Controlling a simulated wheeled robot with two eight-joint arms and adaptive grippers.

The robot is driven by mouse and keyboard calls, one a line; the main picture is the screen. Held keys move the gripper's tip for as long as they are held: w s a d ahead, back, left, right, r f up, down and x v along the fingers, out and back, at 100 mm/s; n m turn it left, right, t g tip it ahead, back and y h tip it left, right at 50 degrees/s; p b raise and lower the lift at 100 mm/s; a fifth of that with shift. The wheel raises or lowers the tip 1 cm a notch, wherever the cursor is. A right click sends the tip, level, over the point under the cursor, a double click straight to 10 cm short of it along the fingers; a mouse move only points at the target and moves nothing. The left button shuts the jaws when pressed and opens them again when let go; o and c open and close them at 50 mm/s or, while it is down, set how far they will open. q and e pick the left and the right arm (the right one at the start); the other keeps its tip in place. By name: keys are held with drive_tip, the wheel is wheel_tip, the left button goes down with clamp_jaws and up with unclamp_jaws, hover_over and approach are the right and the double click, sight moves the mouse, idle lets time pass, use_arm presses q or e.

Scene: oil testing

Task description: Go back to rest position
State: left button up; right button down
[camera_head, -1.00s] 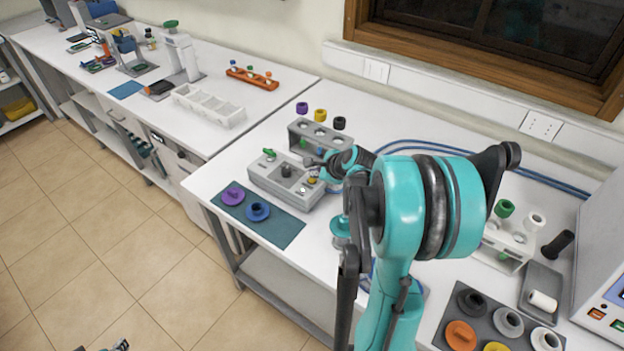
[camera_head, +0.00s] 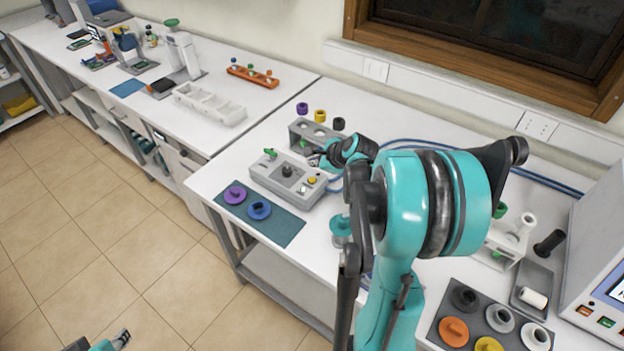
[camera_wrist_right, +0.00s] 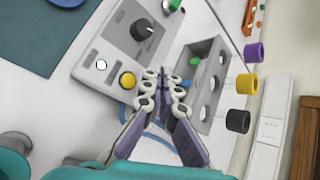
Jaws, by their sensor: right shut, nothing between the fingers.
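My right gripper (camera_head: 315,160) is shut and empty. It hovers above the back edge of the grey control box (camera_head: 272,184), between it and the grey rack (camera_head: 303,127). In the right wrist view its fingertips (camera_wrist_right: 164,82) meet between the box's yellow button (camera_wrist_right: 127,80) and the rack. The yellow button also shows clear of the fingers in the head view (camera_head: 311,181). My left gripper (camera_head: 121,339) shows only in part at the bottom left, over the floor; its fingers are too small to judge.
Purple (camera_head: 235,194) and blue (camera_head: 259,210) round pieces lie on a dark teal mat (camera_head: 282,232). Purple, yellow and black caps stand behind the rack. A white rack (camera_head: 497,247), a grey tray (camera_head: 521,306) and a machine (camera_head: 595,270) stand at the right. My right arm hides the middle of the table.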

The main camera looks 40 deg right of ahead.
idle(0.3)
drive_tip(key=s+a+n+g+b, duration=0.1)
drive_tip(key=s+a+n+b, duration=0.15)
drive_tip(key=a+n, duration=0.55)
drive_tip(key=s+a+n+g+b, duration=0.15)
drive_tip(key=s+a+n, duration=0.35)
drive_tip(key=a, duration=0.5)
drive_tip(key=s+a+f+n+b, duration=0.3)
drive_tip(key=s+a+n, duration=0.6)
drive_tip(key=n, duration=0.5)
drive_tip(key=shift+s, duration=0.45)
drive_tip(key=shift+a+t, duration=0.1)
drive_tip(key=shift+t, duration=0.15)
